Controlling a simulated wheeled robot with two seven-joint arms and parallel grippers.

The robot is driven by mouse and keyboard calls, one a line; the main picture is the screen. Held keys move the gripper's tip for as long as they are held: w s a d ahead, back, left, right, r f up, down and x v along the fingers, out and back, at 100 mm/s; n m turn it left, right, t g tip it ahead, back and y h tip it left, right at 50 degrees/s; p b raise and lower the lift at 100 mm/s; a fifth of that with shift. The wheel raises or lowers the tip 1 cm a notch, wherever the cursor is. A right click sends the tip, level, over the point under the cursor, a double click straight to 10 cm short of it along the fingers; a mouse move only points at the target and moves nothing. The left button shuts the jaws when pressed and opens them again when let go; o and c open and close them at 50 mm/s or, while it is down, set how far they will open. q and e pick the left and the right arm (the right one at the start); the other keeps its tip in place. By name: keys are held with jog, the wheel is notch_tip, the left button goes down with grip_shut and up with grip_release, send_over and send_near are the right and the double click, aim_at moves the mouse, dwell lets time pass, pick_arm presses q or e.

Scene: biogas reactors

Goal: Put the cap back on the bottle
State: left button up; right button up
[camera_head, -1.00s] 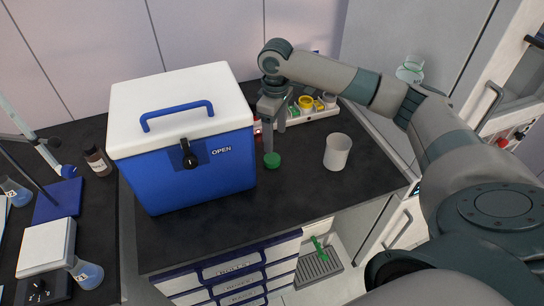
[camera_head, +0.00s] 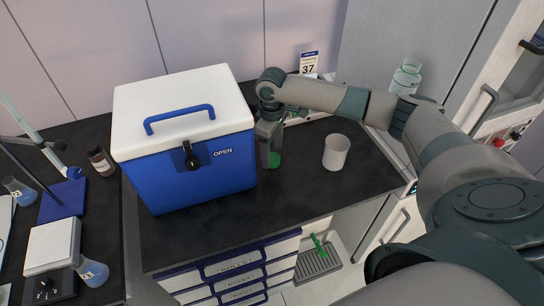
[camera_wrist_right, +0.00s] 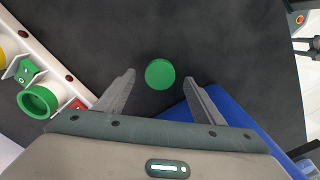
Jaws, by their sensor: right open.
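A round green cap (camera_head: 274,160) lies on the dark bench between the blue cooler and the white cup. In the right wrist view the green cap (camera_wrist_right: 160,74) lies just past and between the fingertips. My right gripper (camera_head: 268,162) points down beside the cap, and its fingers partly cover it. In the right wrist view the right gripper (camera_wrist_right: 159,80) is open, with nothing between its fingers. My left gripper is not in view.
A blue cooler (camera_head: 190,170) with a white lid stands close left of the gripper. A white cup (camera_head: 336,152) stands to the right. A white rack (camera_wrist_right: 30,50) with green and yellow holders is beside the gripper. The bench front is clear.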

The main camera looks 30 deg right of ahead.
aim_at(272, 160)
jog(key=shift+f, duration=1.1)
jog(key=c, duration=1.1)
